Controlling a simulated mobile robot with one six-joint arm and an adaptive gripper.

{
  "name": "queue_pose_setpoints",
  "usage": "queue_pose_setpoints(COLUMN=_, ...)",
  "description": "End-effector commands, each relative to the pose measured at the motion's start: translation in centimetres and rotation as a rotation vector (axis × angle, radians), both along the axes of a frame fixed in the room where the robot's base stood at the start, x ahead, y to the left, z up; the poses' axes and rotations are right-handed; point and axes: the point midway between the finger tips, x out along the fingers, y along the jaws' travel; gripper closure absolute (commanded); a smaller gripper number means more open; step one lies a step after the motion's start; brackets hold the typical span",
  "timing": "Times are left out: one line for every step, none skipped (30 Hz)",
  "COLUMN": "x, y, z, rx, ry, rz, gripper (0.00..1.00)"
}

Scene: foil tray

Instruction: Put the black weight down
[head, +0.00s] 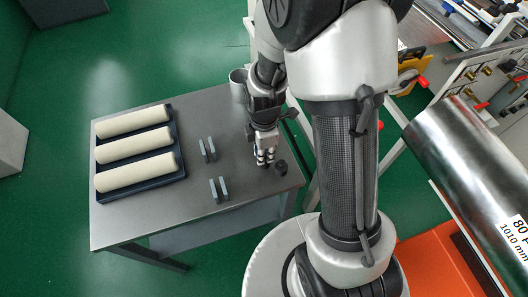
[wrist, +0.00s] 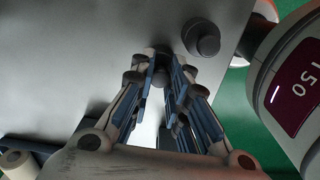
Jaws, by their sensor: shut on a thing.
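My gripper (head: 265,157) is low over the right part of the grey metal table (head: 225,120). In the wrist view its fingers (wrist: 164,76) are closed around a small dark piece (wrist: 161,80), which looks like a black weight and is mostly hidden by the fingertips. A second black weight (head: 281,167), round with a knob on top, stands upright on the table just right of the fingers, near the table edge. It also shows in the wrist view (wrist: 201,38), apart from the fingers. I cannot tell whether the held piece touches the table.
A dark blue tray (head: 178,160) with three cream rolls (head: 135,145) lies on the left. Two pairs of blue-grey bars (head: 208,149) stand mid-table. A grey cup (head: 238,84) is at the back edge. A large steel roll (head: 465,150) is at the right.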

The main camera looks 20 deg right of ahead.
Motion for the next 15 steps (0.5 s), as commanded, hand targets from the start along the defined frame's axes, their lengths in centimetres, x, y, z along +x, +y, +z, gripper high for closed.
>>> queue_pose_setpoints(x=0.03, y=0.00, z=-0.05, rx=0.000, ry=-0.001, rz=0.000, gripper=1.00)
queue_pose_setpoints(x=0.03, y=0.00, z=-0.15, rx=0.000, ry=-0.001, rz=0.000, gripper=1.00)
queue_pose_setpoints(x=0.03, y=0.00, z=-0.32, rx=0.000, ry=0.000, rz=0.000, gripper=1.00)
queue_pose_setpoints(x=0.02, y=0.00, z=-0.42, rx=0.000, ry=0.000, rz=0.000, gripper=1.00)
queue_pose_setpoints(x=0.00, y=0.00, z=-0.34, rx=0.000, ry=0.000, rz=0.000, gripper=0.83)
queue_pose_setpoints(x=0.00, y=0.00, z=-0.30, rx=0.000, ry=0.000, rz=0.000, gripper=0.80)
queue_pose_setpoints(x=0.00, y=0.00, z=-0.29, rx=0.000, ry=0.000, rz=0.000, gripper=0.78)
queue_pose_setpoints(x=0.00, y=0.00, z=-0.29, rx=0.000, ry=0.000, rz=0.000, gripper=0.76)
queue_pose_setpoints(x=0.00, y=0.00, z=-0.28, rx=0.000, ry=0.000, rz=0.000, gripper=0.73)
queue_pose_setpoints(x=0.00, y=0.00, z=-0.28, rx=0.000, ry=0.000, rz=0.000, gripper=0.71)
queue_pose_setpoints(x=0.00, y=0.00, z=-0.28, rx=0.000, ry=0.000, rz=0.000, gripper=0.69)
queue_pose_setpoints(x=0.00, y=0.00, z=-0.28, rx=0.000, ry=0.000, rz=0.000, gripper=0.67)
queue_pose_setpoints(x=0.00, y=0.00, z=-0.28, rx=0.000, ry=0.000, rz=0.000, gripper=0.65)
queue_pose_setpoints(x=0.00, y=0.00, z=-0.28, rx=0.000, ry=0.000, rz=0.000, gripper=0.64)
queue_pose_setpoints(x=0.00, y=0.00, z=-0.28, rx=0.000, ry=0.000, rz=0.000, gripper=0.64)
